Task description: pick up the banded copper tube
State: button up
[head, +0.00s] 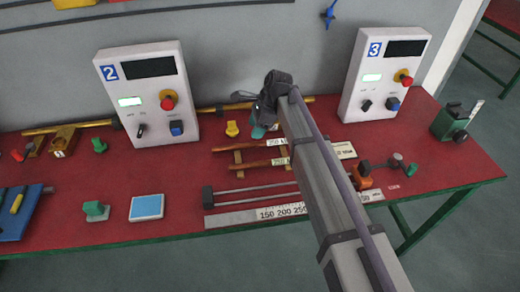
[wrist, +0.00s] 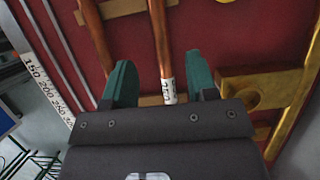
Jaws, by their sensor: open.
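Two copper tubes lie side by side on wooden supports on the red bench. The rear copper tube (head: 235,148) has a white printed band; in the wrist view this banded tube (wrist: 161,40) runs between my two green fingers, with the band (wrist: 167,91) close to the gripper body. The front copper tube (head: 250,169) also shows a white label in the head view, and lies left of my fingers in the wrist view (wrist: 95,32). My gripper (wrist: 160,64) is open, one finger on each side of the rear tube; it is partly hidden by my arm in the head view (head: 258,132).
A ruler (head: 240,217) and thin grey rods (head: 250,190) lie in front of the tubes. Control boxes 2 (head: 155,95) and 3 (head: 385,75) stand at the back. A brass fitting (wrist: 255,88) is right of my gripper. A yellow knob (head: 232,129) sits behind the tubes.

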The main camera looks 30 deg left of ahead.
aim_at(247, 144)
jog(key=b+x, duration=0.1)
jog(key=x, duration=0.1)
jog(key=shift+f, duration=0.4)
jog(key=shift+a, duration=0.15)
jog(key=b+x, duration=0.4)
jog(key=shift+s+f, duration=0.2)
jog(key=shift+f, duration=0.2)
jog(key=shift+s+a+f+b, duration=0.1)
jog(key=shift+a+b, duration=0.05)
jog(key=shift+b, duration=0.15)
jog(key=shift+r, duration=0.25)
jog(key=c, duration=0.8)
notch_tip(247, 144, up, 10)
jog(key=p, duration=1)
jog(key=shift+c, duration=0.2)
